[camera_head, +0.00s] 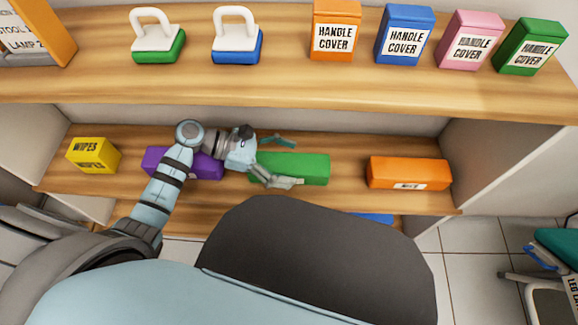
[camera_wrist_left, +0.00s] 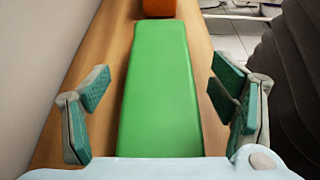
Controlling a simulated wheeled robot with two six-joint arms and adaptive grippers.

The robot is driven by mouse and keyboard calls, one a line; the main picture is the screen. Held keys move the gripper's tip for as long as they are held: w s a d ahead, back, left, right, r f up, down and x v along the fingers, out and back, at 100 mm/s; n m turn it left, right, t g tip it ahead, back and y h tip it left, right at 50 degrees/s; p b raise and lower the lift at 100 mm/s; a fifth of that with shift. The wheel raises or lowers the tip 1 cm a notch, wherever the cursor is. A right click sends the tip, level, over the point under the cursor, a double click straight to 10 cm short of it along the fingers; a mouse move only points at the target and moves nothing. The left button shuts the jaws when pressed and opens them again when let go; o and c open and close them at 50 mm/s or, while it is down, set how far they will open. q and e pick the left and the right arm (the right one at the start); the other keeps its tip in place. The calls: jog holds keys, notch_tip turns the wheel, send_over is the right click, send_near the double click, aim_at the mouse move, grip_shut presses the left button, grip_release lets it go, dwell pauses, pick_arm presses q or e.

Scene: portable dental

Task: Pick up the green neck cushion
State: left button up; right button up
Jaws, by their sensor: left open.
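The green neck cushion (camera_head: 305,168) is a long green block lying on the middle shelf in the head view. My left gripper (camera_head: 284,162) is open at the cushion's left end, with one finger on the far side and one on the near side. In the left wrist view the cushion (camera_wrist_left: 162,85) runs lengthwise away between the two open fingers of my left gripper (camera_wrist_left: 160,100), with a gap on each side. I cannot tell from these views how low the fingers are relative to the cushion's top. My right gripper does not show.
On the same shelf (camera_head: 345,200), a purple block (camera_head: 205,166) lies left under my left arm, a yellow wipes box (camera_head: 94,154) farther left, and an orange block (camera_head: 408,172) to the right. The upper shelf (camera_head: 270,82) bears several boxes. A blue item (camera_head: 372,218) shows below.

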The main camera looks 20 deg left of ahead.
pick_arm(q)
jog(key=shift+a, duration=0.1)
jog(key=c, duration=1.3)
